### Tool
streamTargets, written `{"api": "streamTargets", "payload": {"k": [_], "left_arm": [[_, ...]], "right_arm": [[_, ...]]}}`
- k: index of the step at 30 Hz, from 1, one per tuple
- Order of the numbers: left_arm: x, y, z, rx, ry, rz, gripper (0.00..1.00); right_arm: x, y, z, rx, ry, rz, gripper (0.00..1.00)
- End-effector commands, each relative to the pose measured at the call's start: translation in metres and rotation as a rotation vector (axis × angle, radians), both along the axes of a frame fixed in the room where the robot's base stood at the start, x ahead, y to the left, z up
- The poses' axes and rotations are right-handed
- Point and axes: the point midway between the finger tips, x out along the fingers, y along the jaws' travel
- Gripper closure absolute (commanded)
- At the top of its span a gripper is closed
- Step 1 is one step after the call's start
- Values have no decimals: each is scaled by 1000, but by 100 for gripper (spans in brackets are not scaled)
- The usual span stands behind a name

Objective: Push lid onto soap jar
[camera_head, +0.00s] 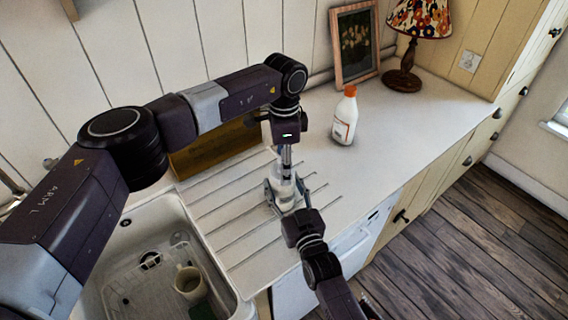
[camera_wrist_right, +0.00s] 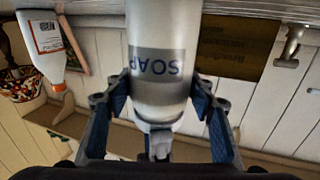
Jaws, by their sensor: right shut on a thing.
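The soap jar (camera_head: 285,197) stands on the ribbed drainboard, pale and partly see-through. In the right wrist view the jar (camera_wrist_right: 162,60) appears upside down, with dark "SOAP" lettering. My right gripper (camera_wrist_right: 165,105) is shut around its sides; in the head view this gripper (camera_head: 287,195) reaches in from the front. My left gripper (camera_head: 286,168) points straight down over the jar's top, its fingers together. In the right wrist view the left fingertips (camera_wrist_right: 160,145) meet the jar's top end. The lid cannot be told apart there; the fingers cover that area.
A white bottle with an orange cap (camera_head: 345,116) stands to the right on the counter. A lamp (camera_head: 403,78) and a picture frame (camera_head: 354,42) are behind it. A brown board (camera_head: 215,150) leans at the wall. The sink (camera_head: 113,262) holds a mug (camera_head: 190,281).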

Motion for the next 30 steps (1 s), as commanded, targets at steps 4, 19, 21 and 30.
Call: {"api": "streamTargets", "payload": {"k": [4,19,21,30], "left_arm": [[0,0,-2,0,0,0,49],[1,0,4,-1,-1,0,34],[1,0,12,-2,-2,0,34],[1,0,74,0,-4,0,34]], "right_arm": [[0,0,1,2,-2,0,93],[0,0,1,2,-2,0,93],[0,0,1,2,-2,0,93],[0,0,1,2,-2,0,93]]}}
